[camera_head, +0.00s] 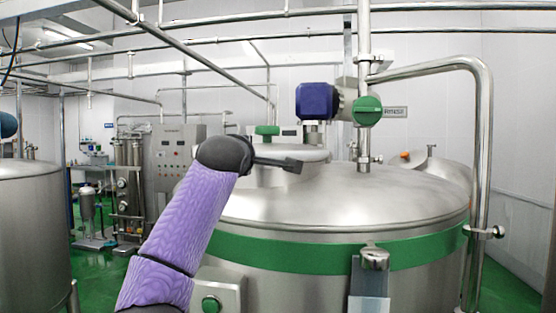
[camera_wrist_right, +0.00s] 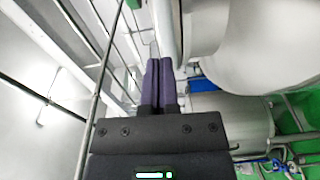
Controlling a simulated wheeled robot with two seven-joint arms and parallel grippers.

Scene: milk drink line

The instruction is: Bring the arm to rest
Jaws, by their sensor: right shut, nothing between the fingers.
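My arm with the purple sleeve rises from the bottom of the head view, left of the middle. I take it to be my right arm. Its dark gripper (camera_head: 294,164) points to the right and shows in front of the big steel tank's lid. In the right wrist view the two purple fingers of my right gripper (camera_wrist_right: 158,66) lie side by side, shut and empty. My left gripper is in neither view.
The big steel tank (camera_head: 350,200) has a green band, a blue valve motor (camera_head: 317,101) and a green knob (camera_head: 368,110). A bent steel pipe (camera_head: 482,150) stands at its right. Another tank (camera_head: 30,225) stands at the left. Pipes run overhead.

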